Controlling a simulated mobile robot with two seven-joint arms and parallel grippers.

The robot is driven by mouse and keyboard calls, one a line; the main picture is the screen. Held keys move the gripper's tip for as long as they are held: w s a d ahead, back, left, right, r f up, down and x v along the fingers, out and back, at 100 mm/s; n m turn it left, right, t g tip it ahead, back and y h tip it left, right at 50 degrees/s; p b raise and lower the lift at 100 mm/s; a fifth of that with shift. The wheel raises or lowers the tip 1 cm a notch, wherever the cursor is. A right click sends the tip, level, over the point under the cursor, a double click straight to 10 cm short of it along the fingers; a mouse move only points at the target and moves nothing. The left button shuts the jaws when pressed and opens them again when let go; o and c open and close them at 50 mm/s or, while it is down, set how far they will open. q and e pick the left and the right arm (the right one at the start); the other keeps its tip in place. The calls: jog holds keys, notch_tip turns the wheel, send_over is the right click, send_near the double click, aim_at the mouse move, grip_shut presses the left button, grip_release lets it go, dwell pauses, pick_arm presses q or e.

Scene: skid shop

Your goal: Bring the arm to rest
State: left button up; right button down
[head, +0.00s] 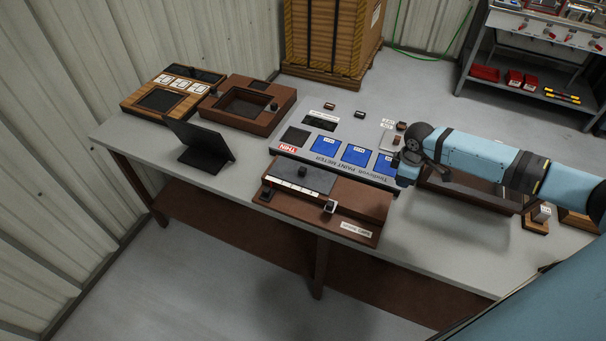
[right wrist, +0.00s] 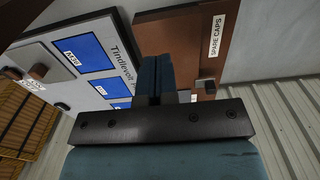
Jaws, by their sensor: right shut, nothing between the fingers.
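My right gripper (head: 399,165) is over the right end of the grey paint-meter board (head: 330,113), close to its blue squares. It is shut and empty. In the right wrist view the closed fingers (right wrist: 153,75) point over the board (right wrist: 60,92) and the brown spare-caps tray (right wrist: 190,45). My right arm (head: 480,160) reaches in from the right over the table (head: 420,255). From these views I cannot tell whether the fingertips touch anything. My left gripper is not in view.
The brown tray (head: 340,217) lies in front of the board. A dark tablet stand (head: 200,145), a brown box (head: 283,97) and a wooden case (head: 135,106) are at the left. A tool shelf (head: 550,95) stands at the back right.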

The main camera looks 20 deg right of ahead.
jog(key=shift+r, duration=0.4)
